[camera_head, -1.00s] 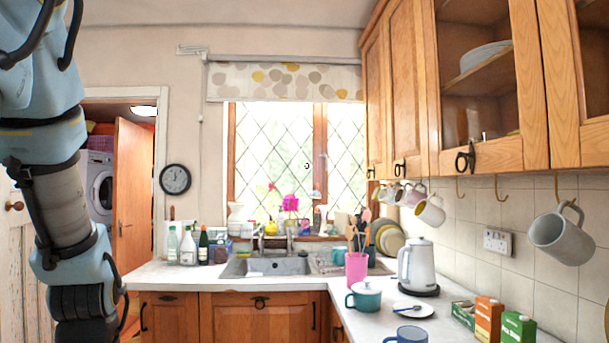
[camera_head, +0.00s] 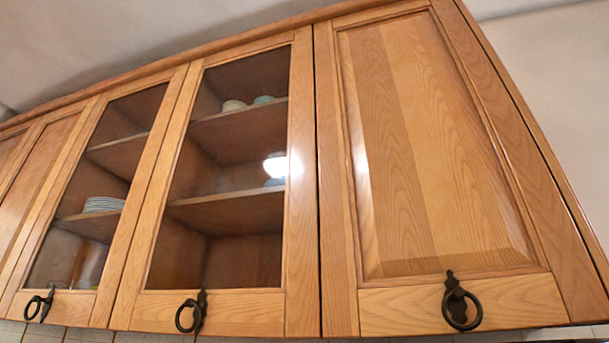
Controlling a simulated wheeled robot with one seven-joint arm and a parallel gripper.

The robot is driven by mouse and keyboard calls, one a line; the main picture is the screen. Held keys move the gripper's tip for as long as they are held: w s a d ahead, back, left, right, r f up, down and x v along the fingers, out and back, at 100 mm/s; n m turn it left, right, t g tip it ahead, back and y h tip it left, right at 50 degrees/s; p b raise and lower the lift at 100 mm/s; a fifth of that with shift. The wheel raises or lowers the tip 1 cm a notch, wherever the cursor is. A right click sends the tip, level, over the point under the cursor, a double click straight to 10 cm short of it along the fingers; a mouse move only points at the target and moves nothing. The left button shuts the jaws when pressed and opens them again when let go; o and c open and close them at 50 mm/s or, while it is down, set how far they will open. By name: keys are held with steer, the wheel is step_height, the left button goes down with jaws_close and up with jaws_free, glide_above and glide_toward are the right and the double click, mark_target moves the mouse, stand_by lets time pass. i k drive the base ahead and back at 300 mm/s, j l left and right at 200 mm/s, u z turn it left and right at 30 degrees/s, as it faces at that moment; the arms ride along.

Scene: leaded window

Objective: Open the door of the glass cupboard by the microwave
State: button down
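Two glass-fronted cupboard doors show in the head view. One glass door (camera_head: 302,215) is at the middle, with a dark ring handle (camera_head: 190,312) at its lower left. The other glass door (camera_head: 155,160) is to its left, with a ring handle (camera_head: 38,305) at its lower left. Both look shut. Bowls and cups show behind the middle glass, and stacked plates (camera_head: 103,204) behind the left glass. No microwave is in view, so I cannot tell which door is beside it. My gripper and arm are not in view.
A solid wooden door (camera_head: 435,150) with a ring handle (camera_head: 461,305) is at the right, and another solid door (camera_head: 38,190) at the far left. The ceiling is above. A strip of tiled wall (camera_head: 85,335) shows below the cupboards.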

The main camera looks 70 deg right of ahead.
mark_target(293, 310)
steer(key=z, duration=0.4)
steer(key=i+j+z, duration=0.1)
steer(key=z, duration=0.25)
steer(key=i+j+z, duration=0.1)
steer(key=z, duration=0.7)
steer(key=j, duration=0.05)
